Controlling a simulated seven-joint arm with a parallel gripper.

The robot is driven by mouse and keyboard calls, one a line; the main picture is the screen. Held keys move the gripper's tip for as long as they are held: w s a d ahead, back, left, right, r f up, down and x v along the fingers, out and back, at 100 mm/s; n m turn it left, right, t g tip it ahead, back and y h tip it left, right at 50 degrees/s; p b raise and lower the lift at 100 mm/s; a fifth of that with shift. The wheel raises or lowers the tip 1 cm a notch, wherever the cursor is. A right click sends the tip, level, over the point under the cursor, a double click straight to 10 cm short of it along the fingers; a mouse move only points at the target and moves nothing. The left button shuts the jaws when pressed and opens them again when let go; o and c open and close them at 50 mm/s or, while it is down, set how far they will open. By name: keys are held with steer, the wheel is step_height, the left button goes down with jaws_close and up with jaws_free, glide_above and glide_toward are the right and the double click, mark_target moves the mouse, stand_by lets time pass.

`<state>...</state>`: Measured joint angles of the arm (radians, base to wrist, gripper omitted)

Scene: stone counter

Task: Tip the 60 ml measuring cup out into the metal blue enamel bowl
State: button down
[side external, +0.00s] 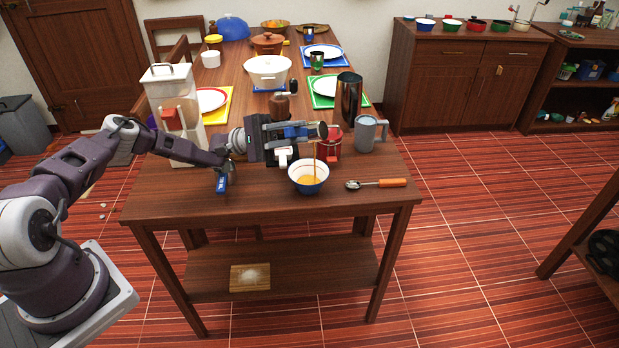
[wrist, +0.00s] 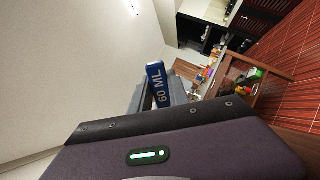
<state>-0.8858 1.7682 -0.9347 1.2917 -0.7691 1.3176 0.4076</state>
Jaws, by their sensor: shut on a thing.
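The 60 ml measuring cup (side external: 321,131) is tipped above the bowl in the side view. A thin orange-brown stream falls from it into the bowl. My gripper (side external: 296,132) is shut on the cup's blue handle and points right. In the wrist view the handle, marked "60 ML" (wrist: 158,85), shows between the fingers; the cup's inside is hidden. The blue enamel bowl (side external: 309,187), white inside, stands upright on the counter below the cup and holds orange-brown liquid.
A spoon with an orange handle (side external: 392,183) lies right of the bowl. A red can (side external: 333,147), a grey mug (side external: 367,135) and a tall metal pitcher (side external: 348,98) stand close behind. A white coffee machine (side external: 172,90) stands at the left.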

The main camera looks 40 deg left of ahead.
steer(key=shift+r, duration=0.2)
steer(key=shift+a+r+h, duration=0.15)
steer(key=shift+r+h, duration=0.2)
steer(key=shift+r, duration=0.35)
steer(key=shift+a+r+h, duration=0.15)
steer(key=shift+r+h, duration=0.2)
steer(key=shift+r, duration=0.35)
steer(key=d+f+g+y, duration=0.1)
steer(key=d+f+y, duration=0.2)
steer(key=f+y, duration=0.55)
steer(key=w+d+f+g+y+b, duration=0.1)
steer(key=w+d+f+g+y, duration=0.1)
steer(key=d+y, duration=0.4)
steer(key=w+d+f+g+y+b, duration=0.2)
steer(key=d+f+y, duration=0.3)
steer(key=d+y, duration=0.2)
steer(key=shift+f+g+y, duration=0.15)
steer(key=shift+g+y, duration=0.25)
steer(key=shift+y, duration=0.45)
